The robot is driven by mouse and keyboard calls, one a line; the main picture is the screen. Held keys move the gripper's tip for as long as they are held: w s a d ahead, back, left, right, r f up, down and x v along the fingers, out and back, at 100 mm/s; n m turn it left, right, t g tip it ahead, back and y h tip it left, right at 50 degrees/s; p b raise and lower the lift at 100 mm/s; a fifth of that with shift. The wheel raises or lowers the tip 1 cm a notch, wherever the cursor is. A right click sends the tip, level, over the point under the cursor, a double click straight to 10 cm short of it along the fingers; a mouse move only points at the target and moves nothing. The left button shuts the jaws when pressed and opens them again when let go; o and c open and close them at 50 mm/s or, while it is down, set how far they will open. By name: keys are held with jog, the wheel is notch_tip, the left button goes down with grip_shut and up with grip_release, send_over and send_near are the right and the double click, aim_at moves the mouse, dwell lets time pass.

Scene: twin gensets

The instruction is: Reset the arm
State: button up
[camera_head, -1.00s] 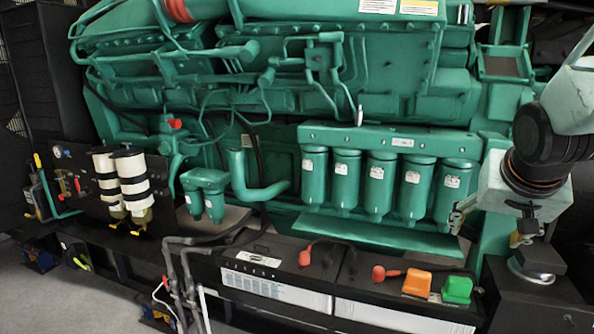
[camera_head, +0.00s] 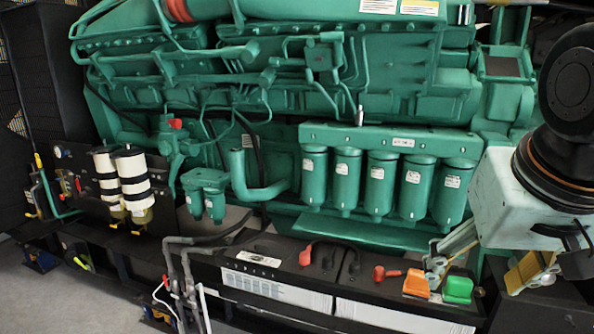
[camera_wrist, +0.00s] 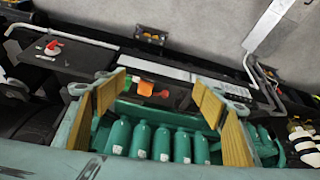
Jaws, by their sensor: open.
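My gripper (camera_head: 484,268) is at the right of the head view, in front of the green engine. It is open, and nothing shows between its yellow-padded fingers. In the wrist view, my gripper (camera_wrist: 160,86) has its two fingers spread wide. Between and beyond them are the green filter canisters (camera_wrist: 160,143) and the orange terminal cover (camera_wrist: 146,88). In the head view, part of my arm hides the engine's right end.
The green engine (camera_head: 280,60) fills the back. Its row of filters (camera_head: 376,185) hangs above the black batteries (camera_head: 325,262). Orange (camera_head: 417,283) and green (camera_head: 458,289) covers sit close to my gripper. Black-and-white cylinders (camera_head: 131,172) stand at the left. Bare floor (camera_head: 105,290) shows at lower left.

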jog(key=s+a+n, duration=0.1)
jog(key=s+a, duration=0.2)
jog(key=s, duration=0.3)
jog(key=s+a+n+g+y, duration=0.1)
jog(key=s+a, duration=0.2)
jog(key=s, duration=0.4)
jog(key=shift+a+f, duration=0.15)
jog(key=shift+a, duration=0.2)
jog(key=shift+d, duration=0.1)
